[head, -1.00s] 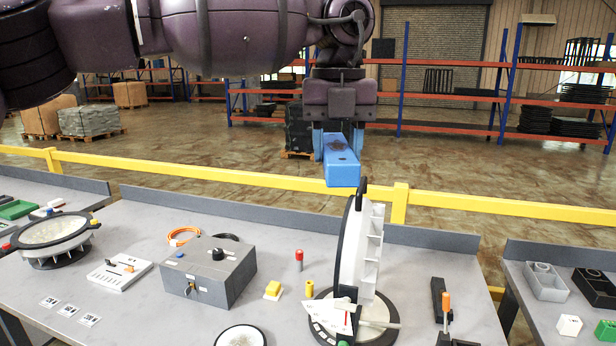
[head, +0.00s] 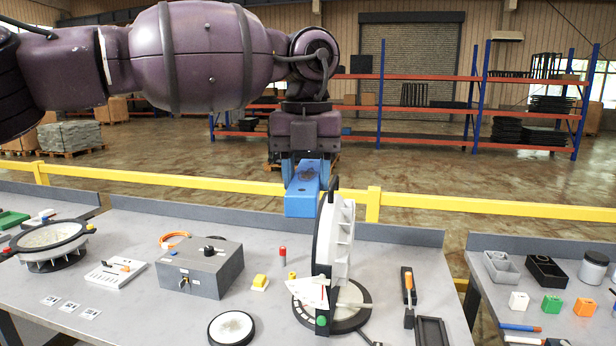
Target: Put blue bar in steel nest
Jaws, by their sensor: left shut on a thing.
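The blue bar (head: 303,202) is in my left gripper (head: 306,165), which is shut on it. The bar is in the air, one end pointing toward me, just left of and behind the upright white ribbed disc (head: 337,237) in the picture. I cannot tell if they touch. No part is clearly recognisable as the steel nest. A light grey tray (head: 499,268) and a black tray (head: 546,272) are on the right table, and a dark tray (head: 432,331) lies at the front of the middle table. My right gripper is not in view.
A grey control box (head: 200,268), a red-topped peg (head: 283,255) and a round white dish (head: 231,328) stand on the middle table. A yellow rail (head: 230,184) runs behind. A gap separates the middle and right tables.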

